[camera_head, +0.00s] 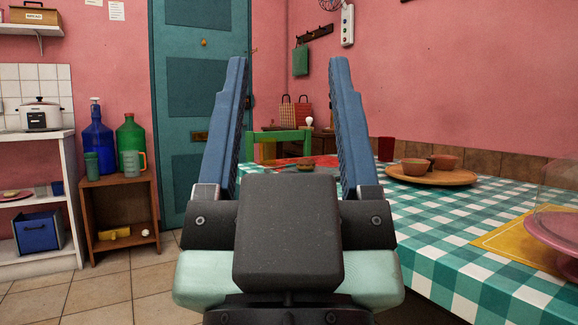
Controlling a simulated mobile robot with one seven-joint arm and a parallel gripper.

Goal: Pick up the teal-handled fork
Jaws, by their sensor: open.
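My gripper (288,68) fills the middle of the view, its two blue fingers spread wide apart with nothing between them. It points forward toward the table and the far wall. I cannot make out a teal-handled fork anywhere in the view. My gripper hides part of the table (440,230), which has a teal and white checked cloth.
A round wooden board (462,178) with terracotta bowls stands on the table. A yellow mat (497,240) and a pink cake stand (556,232) under a clear cover are at right. A green chair (257,140) is behind. Left are a wooden crate (84,218) and white shelves (72,200).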

